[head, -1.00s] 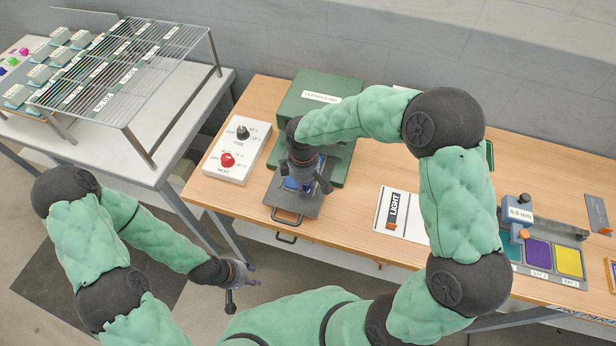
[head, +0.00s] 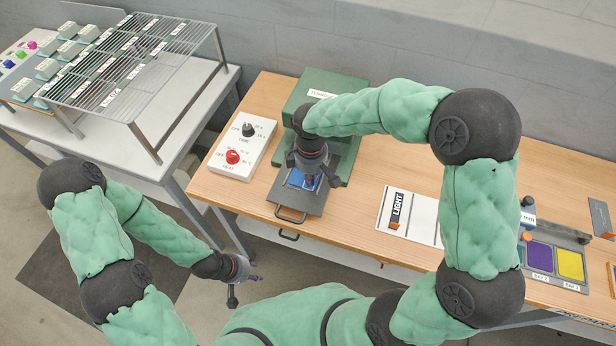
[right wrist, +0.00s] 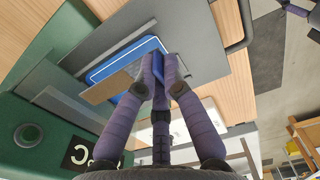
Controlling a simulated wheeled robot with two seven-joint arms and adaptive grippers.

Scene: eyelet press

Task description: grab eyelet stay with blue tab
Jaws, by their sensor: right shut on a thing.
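The eyelet stay shows in the right wrist view as a tan strip (right wrist: 104,90) with a blue tab (right wrist: 158,64) between my fingers. My right gripper (right wrist: 162,66) is shut on the blue tab. Behind it is a blue-edged plate on the press's grey bed (right wrist: 208,65); I cannot tell whether the stay touches it. In the head view my right gripper (head: 310,180) is over the bed of the green press (head: 350,95) and hides most of the stay. My left gripper (head: 246,287) is empty, fingers apart, in front of the table.
A white control box (head: 241,147) with a red and a black knob stands left of the press. A white board marked LIGHT (head: 418,225) lies to the right. Colored trays (head: 555,262) are at far right. A wire rack (head: 135,65) stands on the left table.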

